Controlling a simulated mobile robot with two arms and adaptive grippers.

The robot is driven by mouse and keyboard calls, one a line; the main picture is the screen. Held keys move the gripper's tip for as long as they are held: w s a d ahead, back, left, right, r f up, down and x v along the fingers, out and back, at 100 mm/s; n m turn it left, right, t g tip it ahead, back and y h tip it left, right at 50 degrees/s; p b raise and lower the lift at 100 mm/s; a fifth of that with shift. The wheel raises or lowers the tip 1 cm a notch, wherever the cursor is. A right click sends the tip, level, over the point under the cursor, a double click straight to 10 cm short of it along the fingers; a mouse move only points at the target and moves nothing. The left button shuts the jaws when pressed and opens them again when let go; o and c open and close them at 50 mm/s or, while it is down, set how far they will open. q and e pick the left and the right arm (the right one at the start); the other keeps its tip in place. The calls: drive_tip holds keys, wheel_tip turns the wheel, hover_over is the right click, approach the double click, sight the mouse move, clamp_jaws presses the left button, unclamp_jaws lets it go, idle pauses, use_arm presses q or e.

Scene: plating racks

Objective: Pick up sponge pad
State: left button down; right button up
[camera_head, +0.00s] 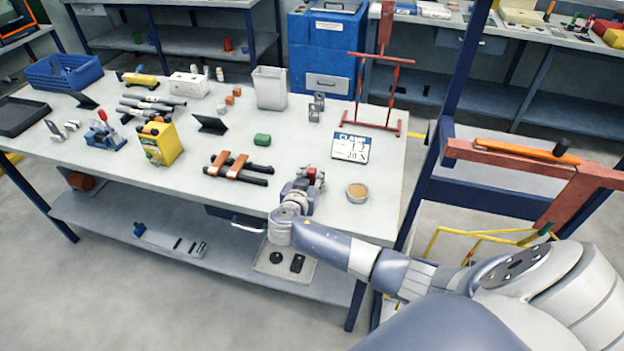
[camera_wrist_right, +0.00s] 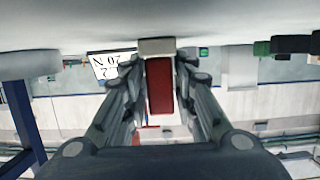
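A small block with a dark red body and a beige end, which looks like the sponge pad (camera_wrist_right: 159,88), is between the fingers of my right gripper (camera_wrist_right: 160,70) in the right wrist view. The fingers flank it closely on both sides. I cannot tell whether they press on it. In the head view my right gripper (camera_head: 306,183) is low at the table's front right part, and a bit of red (camera_head: 320,176) shows at its fingers. The gripper hides most of the block there. My left gripper is not in view.
The table (camera_head: 225,105) has black-and-orange clamps (camera_head: 236,168) left of my gripper and a round tin (camera_head: 356,192) on its right. A blue post stands right of the table.

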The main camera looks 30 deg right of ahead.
sight(313, 168)
drive_tip(key=shift+c, duration=0.8)
drive_tip(key=shift+r, duration=0.15)
drive_tip(key=shift+r+b, duration=0.35)
drive_tip(key=shift+r, duration=0.15)
drive_tip(key=shift+s+a+r+b, duration=0.1)
drive_tip(key=shift+r+b, duration=0.2)
drive_tip(key=shift+r, duration=0.2)
drive_tip(key=shift+s+a+r+b, duration=0.1)
drive_tip(key=shift+r+b, duration=0.15)
drive_tip(key=shift+r, duration=0.2)
drive_tip(key=s+a+r+b, duration=0.1)
drive_tip(key=s+a, duration=0.2)
drive_tip(key=s, duration=0.3)
drive_tip(key=s+a+b, duration=0.2)
drive_tip(key=s+a, duration=0.2)
drive_tip(key=s, duration=0.3)
drive_tip(key=shift+s+a+r+b, duration=0.25)
drive_tip(key=shift+s+r+b, duration=0.05)
drive_tip(key=shift+r, duration=0.1)
